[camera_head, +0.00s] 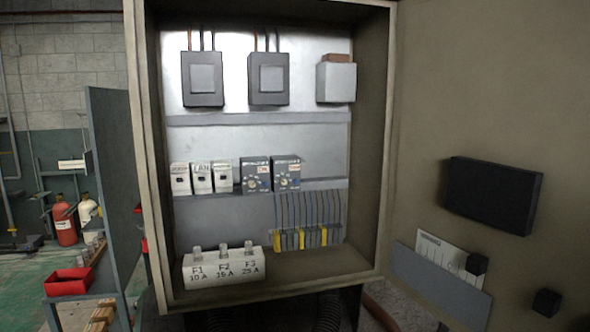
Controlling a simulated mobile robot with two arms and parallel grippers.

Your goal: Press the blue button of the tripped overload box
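The open electrical cabinet (378,150) fills the middle of the head view. On its middle rail are two dark overload boxes side by side, a left one (256,176) and a right one (287,174). Each has a pale label with small reddish or orange marks and a blue round part on its front. The marks are too small to tell which box is tripped. I cannot make out a separate blue button for certain. Neither of my grippers is in view.
White breakers (200,178) sit left of the overload boxes. Grey contactors (202,79) are above, a fuse block (224,266) and terminal strip (305,237) below. The cabinet door (480,90) stands open at right. A red bin (68,281) is at left. The space before the boxes looks clear.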

